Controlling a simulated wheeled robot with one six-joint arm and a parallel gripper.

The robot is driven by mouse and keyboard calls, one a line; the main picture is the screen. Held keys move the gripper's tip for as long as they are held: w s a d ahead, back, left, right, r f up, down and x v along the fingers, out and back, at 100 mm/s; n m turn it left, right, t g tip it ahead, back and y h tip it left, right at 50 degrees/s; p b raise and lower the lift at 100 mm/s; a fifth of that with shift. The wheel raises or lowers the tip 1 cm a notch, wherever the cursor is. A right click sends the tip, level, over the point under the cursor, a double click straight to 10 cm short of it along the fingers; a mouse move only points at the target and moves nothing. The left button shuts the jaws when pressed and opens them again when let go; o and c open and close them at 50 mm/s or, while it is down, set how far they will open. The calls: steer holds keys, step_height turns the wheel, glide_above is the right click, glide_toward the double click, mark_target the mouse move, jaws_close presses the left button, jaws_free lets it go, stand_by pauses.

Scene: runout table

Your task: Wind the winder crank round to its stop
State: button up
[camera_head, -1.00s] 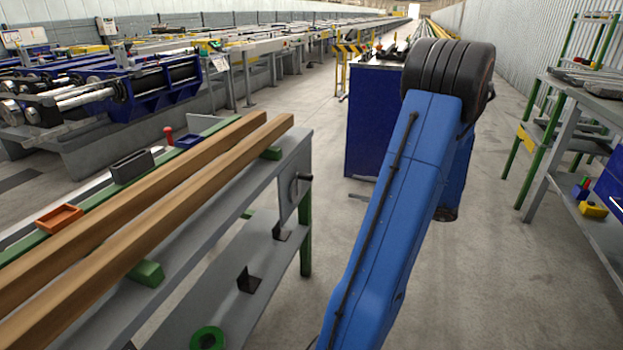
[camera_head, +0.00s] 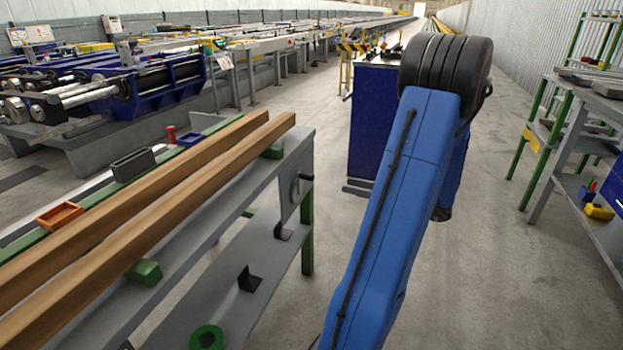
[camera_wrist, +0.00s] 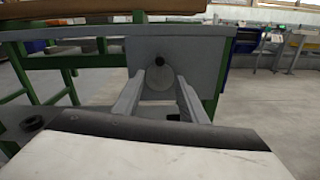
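The winder crank (camera_head: 296,188) is a small grey disc with a dark knob (camera_head: 306,177), mounted on the grey plate at the near bench's right end. In the wrist view the crank disc (camera_wrist: 158,88) faces me, with its black knob (camera_wrist: 159,61) at the top. My gripper (camera_wrist: 159,76) is open, its two grey fingers pointing at the plate on either side of the disc in the picture. Nothing is between the fingers, and they look short of the crank. In the head view my blue arm hides the gripper.
The grey bench (camera_head: 225,235) carries two long wooden beams (camera_head: 200,180), an orange tray (camera_head: 60,216) and a dark box (camera_head: 133,164). A green ring (camera_head: 206,338) lies on its lower shelf. A blue cabinet (camera_head: 372,115) stands behind; shelving (camera_head: 570,150) is at right. Floor between is clear.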

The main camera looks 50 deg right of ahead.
mark_target(311, 178)
steer(key=x, duration=1.5)
jaws_close()
